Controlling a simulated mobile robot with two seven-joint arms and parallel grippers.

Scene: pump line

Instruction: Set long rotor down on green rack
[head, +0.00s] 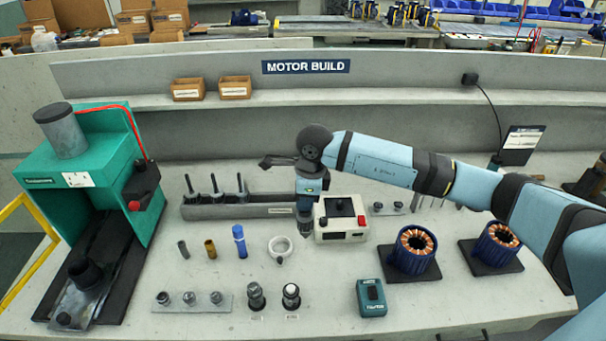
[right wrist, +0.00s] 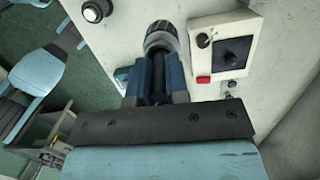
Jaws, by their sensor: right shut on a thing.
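My right gripper (head: 305,203) points down over the bench, just left of the white control box. In the right wrist view its blue fingers (right wrist: 156,88) are shut on the dark shaft of a rotor (right wrist: 162,39), whose grey ribbed body shows beyond the fingertips. I cannot tell from these views whether it is the long rotor. A long grey rack (head: 205,212) holds 3 upright dark shafts, left of the gripper. I see no rack that is clearly green. My left gripper is not in view.
The white control box (head: 341,231) with a red button stands close right of the gripper. A white ring (head: 280,247), a blue cylinder (head: 240,243) and a teal box (head: 371,296) stand nearer. A green press (head: 95,180) is left; two wound stators (head: 413,252) are right.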

